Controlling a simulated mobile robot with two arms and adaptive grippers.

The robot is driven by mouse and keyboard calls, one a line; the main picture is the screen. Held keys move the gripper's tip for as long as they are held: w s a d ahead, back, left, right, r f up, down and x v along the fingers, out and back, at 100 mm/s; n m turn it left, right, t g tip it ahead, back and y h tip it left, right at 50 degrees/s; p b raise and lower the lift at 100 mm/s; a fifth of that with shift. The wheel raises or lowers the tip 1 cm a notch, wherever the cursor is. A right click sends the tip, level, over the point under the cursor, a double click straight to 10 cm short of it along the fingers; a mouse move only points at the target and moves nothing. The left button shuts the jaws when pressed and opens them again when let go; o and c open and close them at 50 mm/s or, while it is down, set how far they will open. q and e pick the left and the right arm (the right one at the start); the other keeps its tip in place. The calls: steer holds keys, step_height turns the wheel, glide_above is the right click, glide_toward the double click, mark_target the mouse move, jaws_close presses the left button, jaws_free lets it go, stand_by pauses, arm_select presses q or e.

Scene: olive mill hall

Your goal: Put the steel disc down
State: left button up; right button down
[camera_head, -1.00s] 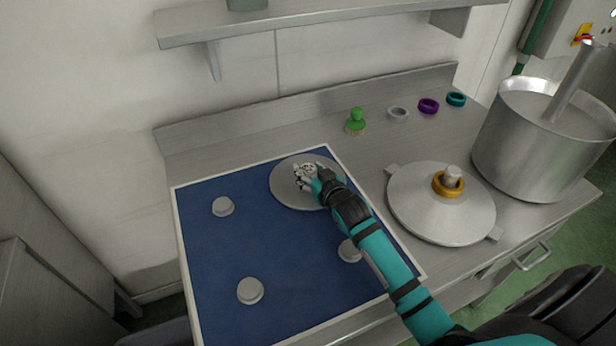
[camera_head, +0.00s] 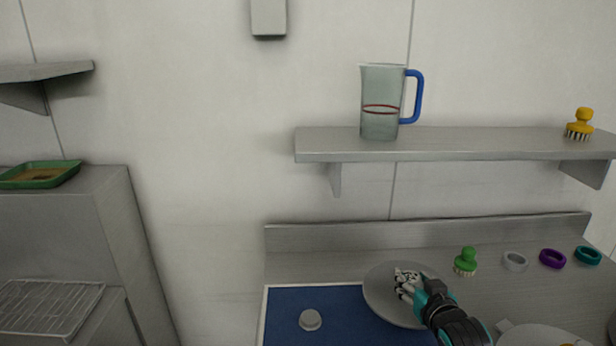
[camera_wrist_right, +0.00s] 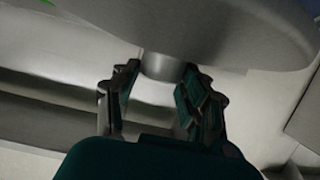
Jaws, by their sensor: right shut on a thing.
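The steel disc (camera_head: 382,297) is a flat grey round plate at the far right part of the blue mat (camera_head: 350,332) in the head view. My right gripper (camera_head: 408,284) is over it, with its fingers at the disc's middle. In the right wrist view the disc (camera_wrist_right: 235,35) fills the top, and a short round knob (camera_wrist_right: 163,66) on it sits between the two fingers of my gripper (camera_wrist_right: 160,90). I cannot tell whether the disc touches the mat. My left gripper is not in view.
A grey round piece (camera_head: 310,320) lies on the mat. A green brush (camera_head: 466,261) and grey (camera_head: 515,262), purple (camera_head: 552,259) and teal (camera_head: 588,256) rings stand right of the disc. A lid (camera_head: 535,336) is at the lower right. A jug (camera_head: 381,105) stands on the wall shelf.

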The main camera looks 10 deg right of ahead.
mark_target(397, 312)
steer(key=shift+n+y, duration=0.3)
steer(key=shift+y, duration=0.1)
steer(key=s+a, duration=0.6)
steer(key=s, duration=0.1)
steer(key=shift+s+a+f, duration=0.15)
steer(key=shift+a+f, duration=0.05)
steer(key=s+a+r, duration=0.2)
steer(key=s+a, duration=0.1)
steer(key=s, duration=0.4)
steer(key=shift+s+a+r, duration=0.15)
steer(key=shift+s, duration=0.2)
